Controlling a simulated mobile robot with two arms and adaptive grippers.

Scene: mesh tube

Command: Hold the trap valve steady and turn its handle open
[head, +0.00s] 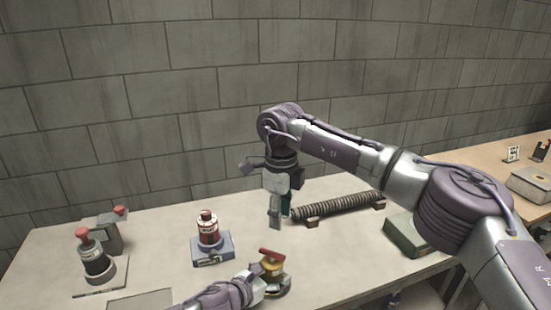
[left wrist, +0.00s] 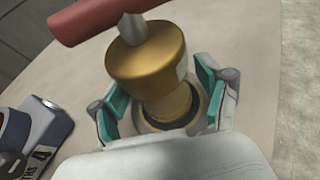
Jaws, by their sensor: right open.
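The trap valve stands on the table, with a brass body (head: 272,267) and a red bar handle (head: 272,254) on top. In the left wrist view the brass body (left wrist: 150,60) fills the middle, and the red handle (left wrist: 95,15) crosses the upper left. My left gripper (head: 268,281) reaches the valve from the lower left. In the wrist view its teal-padded fingers (left wrist: 163,100) stand on both sides of the lower brass body, with gaps showing, so it looks open around it. My right gripper (head: 281,211) points down, open and empty, above and behind the valve.
A red bottle on a blue-grey base (head: 212,246) stands left of the valve. A dark cylinder with a red top (head: 95,262) and a grey fixture (head: 105,232) are further left. A ribbed mesh tube on supports (head: 340,205) lies behind right. A green box (head: 408,236) is at right.

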